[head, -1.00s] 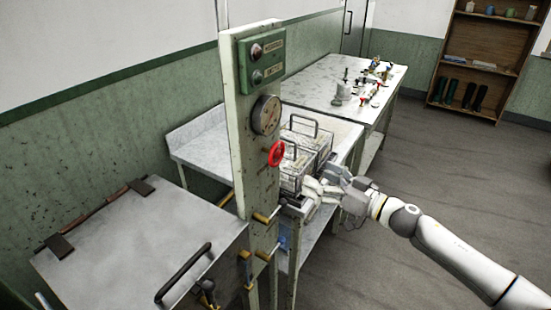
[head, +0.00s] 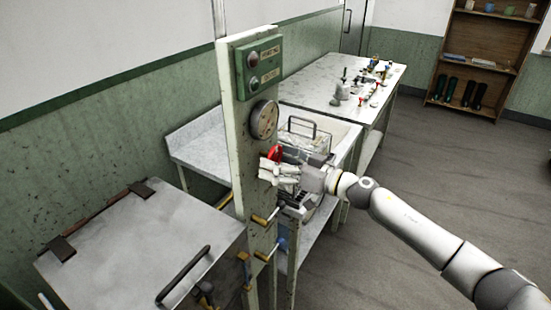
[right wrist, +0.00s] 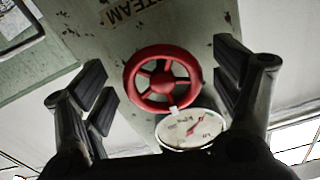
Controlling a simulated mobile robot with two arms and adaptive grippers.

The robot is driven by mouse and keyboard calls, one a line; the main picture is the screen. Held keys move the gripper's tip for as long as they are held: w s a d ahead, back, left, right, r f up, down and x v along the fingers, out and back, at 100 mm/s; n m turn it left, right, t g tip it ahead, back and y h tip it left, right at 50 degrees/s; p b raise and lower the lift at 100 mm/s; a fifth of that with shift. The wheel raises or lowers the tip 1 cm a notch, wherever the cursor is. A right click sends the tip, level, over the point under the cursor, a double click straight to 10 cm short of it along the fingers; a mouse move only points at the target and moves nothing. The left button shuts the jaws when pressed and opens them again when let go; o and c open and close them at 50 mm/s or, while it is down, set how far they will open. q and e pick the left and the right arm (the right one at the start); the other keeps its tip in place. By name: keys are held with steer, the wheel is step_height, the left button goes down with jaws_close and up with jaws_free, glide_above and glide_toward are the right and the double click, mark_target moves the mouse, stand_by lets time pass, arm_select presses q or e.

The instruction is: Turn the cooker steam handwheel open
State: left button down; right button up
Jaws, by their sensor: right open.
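The red cooker steam handwheel (head: 275,153) is on the upright white panel (head: 237,130), below the round gauge (head: 264,119). In the head view my right gripper (head: 270,172) is at the wheel and partly covers it. In the right wrist view the handwheel (right wrist: 162,78) is whole, between the two open fingers and ahead of them, and neither finger is seen touching it. The right gripper is open and empty. Part of the word STEAM shows on the panel beside the wheel. My left gripper is not in view.
Brass-ended levers (head: 262,220) stick out of the panel below the gripper. A metal cooker lid with a black handle (head: 183,274) is at the lower left. A wire-handled basket (head: 300,135) stands behind the panel. The floor at right is clear.

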steer(key=shift+w+a, duration=0.15)
steer(key=shift+a, duration=0.1)
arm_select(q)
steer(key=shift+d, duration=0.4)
arm_select(e)
steer(key=c, duration=1)
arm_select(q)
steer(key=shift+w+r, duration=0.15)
